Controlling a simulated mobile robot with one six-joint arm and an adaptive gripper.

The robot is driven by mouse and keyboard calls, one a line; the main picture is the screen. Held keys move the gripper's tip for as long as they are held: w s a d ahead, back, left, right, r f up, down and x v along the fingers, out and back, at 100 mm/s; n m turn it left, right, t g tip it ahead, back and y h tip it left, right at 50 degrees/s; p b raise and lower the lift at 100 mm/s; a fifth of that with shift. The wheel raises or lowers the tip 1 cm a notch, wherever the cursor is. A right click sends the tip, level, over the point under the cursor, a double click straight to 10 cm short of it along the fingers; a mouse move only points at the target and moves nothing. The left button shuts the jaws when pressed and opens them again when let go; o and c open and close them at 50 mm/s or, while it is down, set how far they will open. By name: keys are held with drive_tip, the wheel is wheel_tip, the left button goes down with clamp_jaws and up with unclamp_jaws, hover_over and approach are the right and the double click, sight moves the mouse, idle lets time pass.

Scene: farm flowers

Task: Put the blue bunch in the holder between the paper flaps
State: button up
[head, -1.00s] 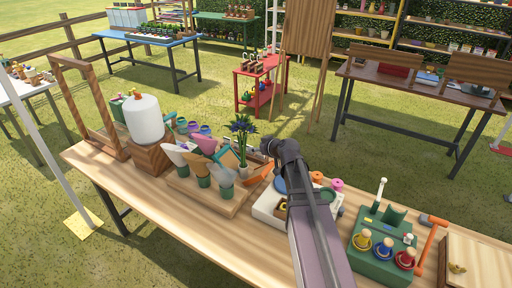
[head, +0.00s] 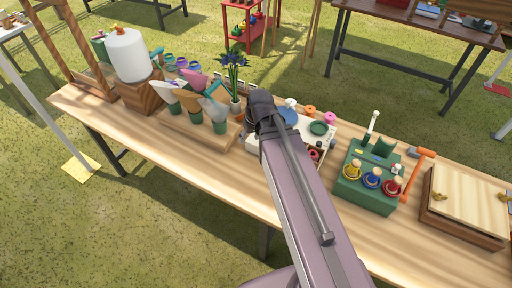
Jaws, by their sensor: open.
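The blue bunch (head: 233,62), dark blue flowers with green leaves, stands upright in a small pale pot at the right back of the wooden holder board (head: 178,131). The board carries several green cups with paper cones in white, tan, pink and grey. The grey paper cone (head: 213,109) and the white paper cone (head: 171,94) stand at the front. The teal paper piece (head: 215,84) leans behind. Which cup lies between the flaps is too small to tell. My gripper is not visible; my dark arm joint hides the area just right of the bunch.
A white tray (head: 256,146) with rolls and spools lies partly behind my arm. A green box (head: 364,187) with several bottles and an orange hammer (head: 419,168) are to the right. A white cylinder (head: 127,55) on a wooden block stands left. The table front is clear.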

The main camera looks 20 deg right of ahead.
drive_tip(key=s, duration=0.1)
drive_tip(key=s+m+g+h, duration=0.1)
drive_tip(key=s, duration=0.1)
drive_tip(key=s+d+g, duration=0.1)
drive_tip(key=s, duration=0.1)
drive_tip(key=shift+f+m+h, duration=0.25)
drive_tip(key=shift+m+h, duration=0.05)
drive_tip(key=shift+h, duration=0.1)
idle(0.6)
